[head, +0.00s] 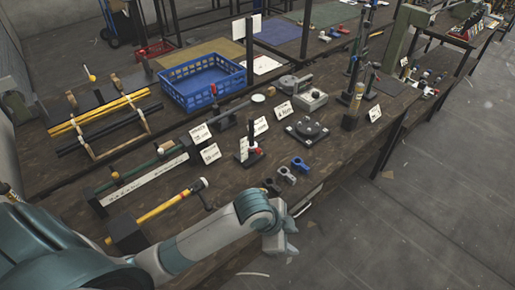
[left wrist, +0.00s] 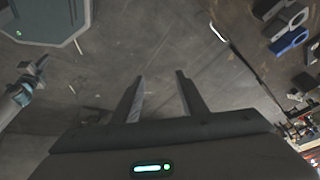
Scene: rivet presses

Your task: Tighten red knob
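A small red knob (head: 258,150) shows in the head view, low on a small dark upright stand (head: 250,158) near the middle of the workbench. It is too small to tell how tight it is. My left gripper (head: 287,246) is beyond the front edge of the bench, apart from the knob. In the left wrist view my left gripper (left wrist: 158,88) has its two fingers spread, with nothing between them and bare floor below. What looks like my right gripper (left wrist: 33,70) shows at the left of that view; its finger opening is unclear.
On the workbench, blue and grey clamps (head: 300,164) lie near the front edge, right of the stand. A yellow-handled tool (head: 165,206) lies near my left arm. Floor at right is clear.

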